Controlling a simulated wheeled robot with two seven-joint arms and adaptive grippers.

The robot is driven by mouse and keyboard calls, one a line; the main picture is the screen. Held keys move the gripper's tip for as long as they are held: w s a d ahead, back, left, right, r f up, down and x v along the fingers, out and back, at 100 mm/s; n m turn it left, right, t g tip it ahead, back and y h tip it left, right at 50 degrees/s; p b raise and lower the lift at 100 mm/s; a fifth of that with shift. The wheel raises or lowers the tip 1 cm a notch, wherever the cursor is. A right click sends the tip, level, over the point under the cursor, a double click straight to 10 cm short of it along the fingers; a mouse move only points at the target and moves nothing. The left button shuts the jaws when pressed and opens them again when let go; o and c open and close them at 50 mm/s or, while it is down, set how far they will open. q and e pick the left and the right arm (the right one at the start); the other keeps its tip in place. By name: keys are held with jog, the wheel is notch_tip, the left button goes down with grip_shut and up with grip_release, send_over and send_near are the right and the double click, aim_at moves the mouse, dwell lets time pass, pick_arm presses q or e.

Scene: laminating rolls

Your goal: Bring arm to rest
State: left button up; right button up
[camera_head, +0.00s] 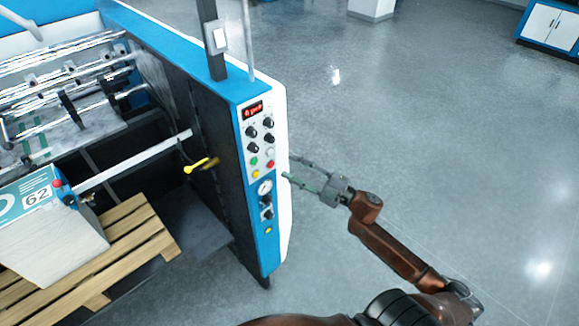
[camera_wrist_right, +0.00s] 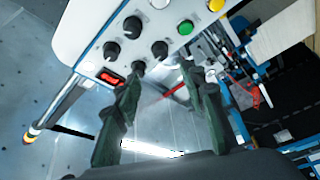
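My right gripper (camera_head: 290,167) reaches in from the lower right in the head view, beside the right edge of the blue and white control panel (camera_head: 259,190). Its two fingers are apart with nothing seen between them. In the wrist view the dark green fingers of the right gripper (camera_wrist_right: 163,70) stand apart before the panel (camera_wrist_right: 85,30), with black knobs (camera_wrist_right: 132,26) and a red display (camera_wrist_right: 110,78). Whether a fingertip touches the panel I cannot tell. My left gripper is not in view.
The laminating machine (camera_head: 180,30) with metal rollers (camera_head: 60,50) fills the left. A wooden pallet (camera_head: 140,235) bears a white stack (camera_head: 60,255) marked 62. A yellow lever (camera_head: 197,166) sticks out near the panel. The grey floor (camera_head: 430,120) at right is clear.

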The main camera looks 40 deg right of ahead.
dwell(0.4)
